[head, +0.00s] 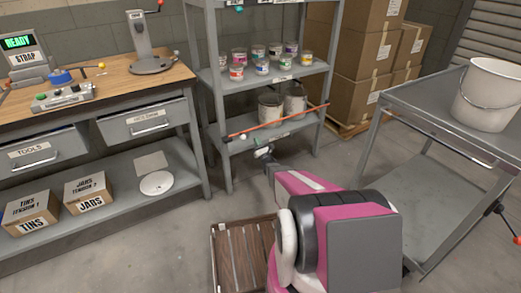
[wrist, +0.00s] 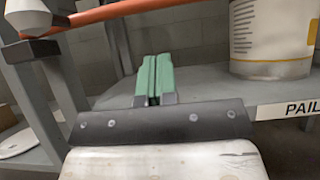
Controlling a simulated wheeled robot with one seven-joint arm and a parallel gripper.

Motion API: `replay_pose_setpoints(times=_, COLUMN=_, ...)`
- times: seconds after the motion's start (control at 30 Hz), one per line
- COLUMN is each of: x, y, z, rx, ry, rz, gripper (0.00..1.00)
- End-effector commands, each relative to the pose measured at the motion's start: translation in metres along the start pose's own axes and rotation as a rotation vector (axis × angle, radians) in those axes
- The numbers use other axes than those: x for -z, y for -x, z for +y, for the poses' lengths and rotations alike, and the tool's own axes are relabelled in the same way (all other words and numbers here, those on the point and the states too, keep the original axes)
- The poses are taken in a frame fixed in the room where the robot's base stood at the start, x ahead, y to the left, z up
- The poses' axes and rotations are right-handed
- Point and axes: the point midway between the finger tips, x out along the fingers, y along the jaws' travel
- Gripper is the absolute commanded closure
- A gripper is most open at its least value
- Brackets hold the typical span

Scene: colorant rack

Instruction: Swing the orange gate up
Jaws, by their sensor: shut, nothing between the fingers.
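The orange gate (head: 280,120) is a thin bar across the front of the rack's lower shelf, sloping in the head view from lower left to upper right. In the wrist view the bar (wrist: 110,13) crosses the top left, with a whitish tapered knob (wrist: 27,14) on a dark mount at its left end. My gripper (head: 262,151) is in front of and below the bar's left part. Its green fingers (wrist: 153,62) are together and empty, beneath the bar in the wrist view. They appear apart from it; the exact gap is unclear.
Two pails (head: 270,107) stand behind the gate on the lower shelf (head: 232,146). Several small tins (head: 262,66) stand on the shelf above. A workbench (head: 120,75) is at left, a cart (head: 430,105) with a white bucket (head: 488,95) at right. A wooden pallet (head: 228,255) lies on the floor.

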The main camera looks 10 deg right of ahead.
Motion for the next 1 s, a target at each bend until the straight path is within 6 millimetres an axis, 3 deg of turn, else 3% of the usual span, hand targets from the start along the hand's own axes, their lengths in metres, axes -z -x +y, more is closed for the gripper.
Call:
replay_pose_setpoints(times=0.03, x=0.0, y=-0.01, z=0.0, rx=-0.001, ry=0.0, rz=-0.001, gripper=1.0)
replay_pose_setpoints(times=0.3, x=-0.025, y=-0.029, z=0.001, rx=0.0, ry=-0.001, rz=-0.001, gripper=1.0)
replay_pose_setpoints(times=0.83, x=-0.03, y=-0.034, z=0.0, rx=0.003, ry=-0.004, rz=0.0, gripper=1.0)
replay_pose_setpoints(times=1.0, x=-0.043, y=-0.042, z=0.001, rx=0.026, ry=-0.036, rz=0.0, gripper=1.0)
